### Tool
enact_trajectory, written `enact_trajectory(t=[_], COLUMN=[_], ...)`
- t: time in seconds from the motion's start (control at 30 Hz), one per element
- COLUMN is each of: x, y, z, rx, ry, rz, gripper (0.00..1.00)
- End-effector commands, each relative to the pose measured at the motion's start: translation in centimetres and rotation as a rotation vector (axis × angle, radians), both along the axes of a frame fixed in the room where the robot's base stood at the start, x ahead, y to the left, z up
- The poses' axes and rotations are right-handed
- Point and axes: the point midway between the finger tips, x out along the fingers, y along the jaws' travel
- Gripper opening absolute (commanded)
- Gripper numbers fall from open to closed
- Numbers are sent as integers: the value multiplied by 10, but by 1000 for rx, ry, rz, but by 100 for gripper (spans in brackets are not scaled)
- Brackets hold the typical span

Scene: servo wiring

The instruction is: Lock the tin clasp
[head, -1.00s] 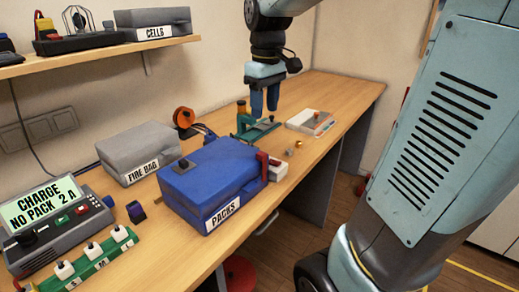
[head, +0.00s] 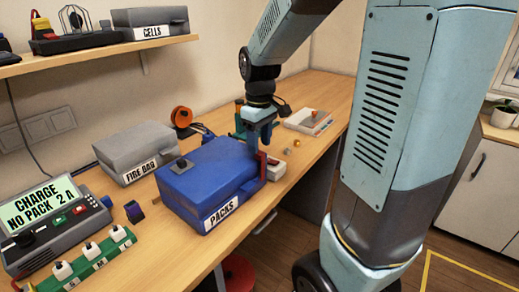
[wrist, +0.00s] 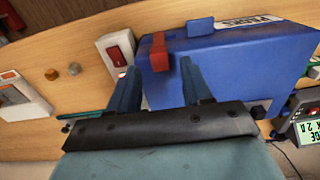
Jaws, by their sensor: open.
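The blue tin labelled PACKS (head: 208,178) sits on the bench with its lid down. Its red clasp (head: 262,166) is on the right end and also shows in the wrist view (wrist: 158,52). I cannot tell whether the clasp is latched. My gripper (head: 265,142) points down above the tin's right end, close to the clasp. In the wrist view my gripper (wrist: 161,70) is open and empty, with the clasp showing between its fingertips. I cannot tell whether a finger touches the clasp.
A white box with a red switch (head: 277,170) stands right beside the clasp. Small brass and orange pieces (head: 297,143) and a white tray (head: 308,122) lie beyond. The grey fire bag box (head: 137,152) is behind the tin; the charger (head: 50,225) is at left.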

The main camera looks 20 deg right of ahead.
Motion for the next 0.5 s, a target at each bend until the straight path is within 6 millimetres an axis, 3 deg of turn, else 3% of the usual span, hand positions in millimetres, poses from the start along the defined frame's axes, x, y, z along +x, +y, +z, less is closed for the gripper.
enact_trajectory(t=[0.2,0.5], x=[0,0], y=[0,0], z=[-24,-30], rx=[0,0], ry=[1,0], rz=[0,0], gripper=[49,49])
